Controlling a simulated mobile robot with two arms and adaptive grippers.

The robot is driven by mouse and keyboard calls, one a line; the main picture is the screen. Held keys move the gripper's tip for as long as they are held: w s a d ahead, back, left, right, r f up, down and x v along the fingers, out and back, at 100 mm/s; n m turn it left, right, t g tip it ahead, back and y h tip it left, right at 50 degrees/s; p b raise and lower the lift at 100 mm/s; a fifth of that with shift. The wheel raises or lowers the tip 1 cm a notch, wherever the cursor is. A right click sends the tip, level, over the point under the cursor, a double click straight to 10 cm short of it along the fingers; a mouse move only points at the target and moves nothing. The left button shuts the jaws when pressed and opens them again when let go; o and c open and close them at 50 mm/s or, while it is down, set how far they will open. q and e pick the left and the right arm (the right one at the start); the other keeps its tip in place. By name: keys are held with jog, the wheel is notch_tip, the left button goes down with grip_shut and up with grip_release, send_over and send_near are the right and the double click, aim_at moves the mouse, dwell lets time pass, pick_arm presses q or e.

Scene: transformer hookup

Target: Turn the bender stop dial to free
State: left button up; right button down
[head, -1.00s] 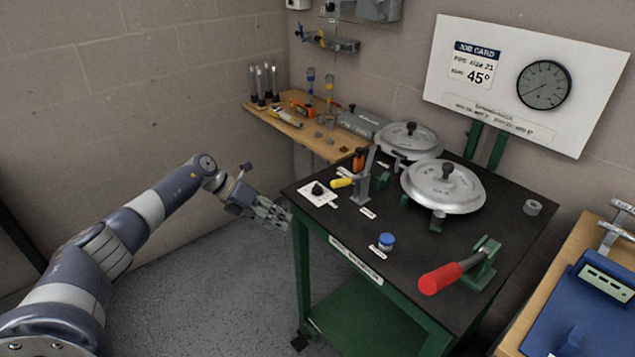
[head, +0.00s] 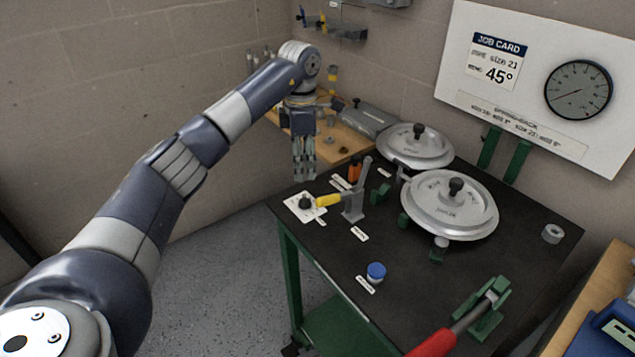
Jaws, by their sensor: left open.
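The stop dial looks to be the small black knob (head: 305,202) on a white plate (head: 292,209) at the near left corner of the black bender table (head: 325,245). The plate's markings are too small to read, so I cannot tell the dial's setting. My left gripper (head: 304,176) is open and empty, pointing down above and behind the dial, apart from it. My right gripper is not in view.
Close right of the dial stand a yellow-handled lever clamp (head: 352,206) and an orange-topped tool (head: 355,168). A blue-capped container (head: 376,272) and red-handled lever (head: 435,343) are nearer. A wooden bench (head: 345,145) lies behind.

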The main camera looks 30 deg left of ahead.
aim_at(304, 198)
pick_arm(q)
jog(key=f, duration=0.3)
jog(key=shift+s+d+f+p, duration=0.1)
jog(key=shift+s+f+p, duration=0.05)
jog(key=shift+s+p, duration=0.25)
notch_tip(304, 198, down, 3)
jog(key=shift+w+f+p, duration=0.1)
jog(key=shift+f+p, duration=0.1)
jog(key=shift+p, duration=0.1)
notch_tip(304, 198, down, 4)
jog(key=shift+w+r, duration=0.1)
jog(key=shift+r, duration=0.1)
jog(key=c, duration=1.1)
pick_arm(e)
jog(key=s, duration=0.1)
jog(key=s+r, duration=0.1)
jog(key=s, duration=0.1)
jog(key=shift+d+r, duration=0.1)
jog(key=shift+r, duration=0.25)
